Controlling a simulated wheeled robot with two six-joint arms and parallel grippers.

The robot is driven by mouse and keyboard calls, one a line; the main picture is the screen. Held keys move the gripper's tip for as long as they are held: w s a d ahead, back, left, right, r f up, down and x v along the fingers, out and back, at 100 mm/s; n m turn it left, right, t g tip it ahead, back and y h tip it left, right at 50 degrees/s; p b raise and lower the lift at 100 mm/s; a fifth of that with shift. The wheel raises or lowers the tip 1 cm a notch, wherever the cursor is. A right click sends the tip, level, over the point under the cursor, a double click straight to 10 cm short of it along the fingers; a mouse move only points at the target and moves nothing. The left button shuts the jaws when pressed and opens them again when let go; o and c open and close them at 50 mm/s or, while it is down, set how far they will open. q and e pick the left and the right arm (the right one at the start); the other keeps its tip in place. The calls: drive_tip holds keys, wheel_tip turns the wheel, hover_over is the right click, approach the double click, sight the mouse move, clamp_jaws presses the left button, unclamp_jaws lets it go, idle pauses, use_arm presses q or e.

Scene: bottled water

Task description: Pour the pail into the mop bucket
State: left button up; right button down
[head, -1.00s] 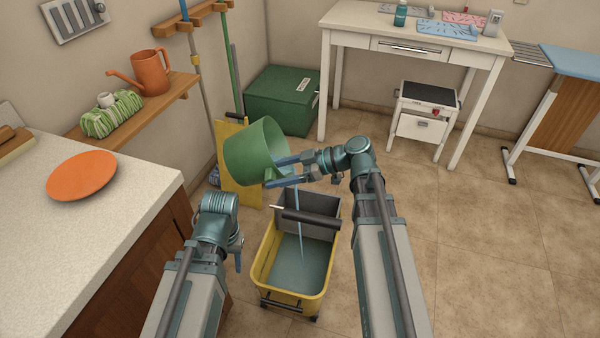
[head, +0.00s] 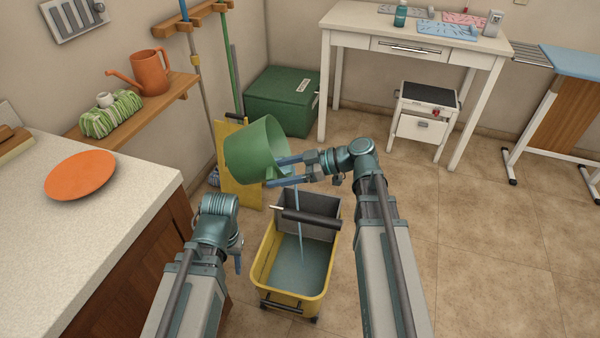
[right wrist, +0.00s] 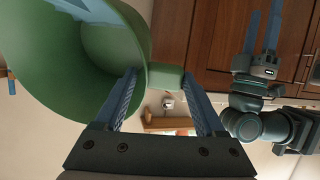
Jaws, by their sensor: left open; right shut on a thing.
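The green pail (head: 257,150) is held tilted above the far end of the yellow mop bucket (head: 263,262). A thin stream of water (head: 299,213) falls into the bucket, where grey-blue water (head: 297,268) lies. My right gripper (head: 283,171) is shut on the pail near its rim. In the right wrist view the pail (right wrist: 75,60) fills the upper left and a green grip part sits between the fingers (right wrist: 167,100). My left gripper (head: 238,262) hangs low beside the counter, left of the bucket, empty; its open fingers show in the right wrist view (right wrist: 262,40).
A dark wringer roller (head: 312,218) crosses the bucket's far part. The counter (head: 120,225) with an orange plate (head: 80,175) is at left. A green box (head: 283,98), mop handles and a yellow board stand behind.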

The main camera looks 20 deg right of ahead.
drive_tip(key=shift+s+d+r+y+b, duration=0.15)
drive_tip(key=shift+d+y+b, duration=0.2)
drive_tip(key=shift+b, duration=0.25)
idle(1.1)
drive_tip(key=shift+s+d+r+t+y+b, duration=0.15)
drive_tip(key=shift+d+y+b, duration=0.3)
drive_tip(key=shift+d+b, duration=0.25)
drive_tip(key=shift+s+d+t+y+b, duration=0.15)
drive_tip(key=shift+d+y+b, duration=0.3)
drive_tip(key=shift+b, duration=0.3)
idle(1.1)
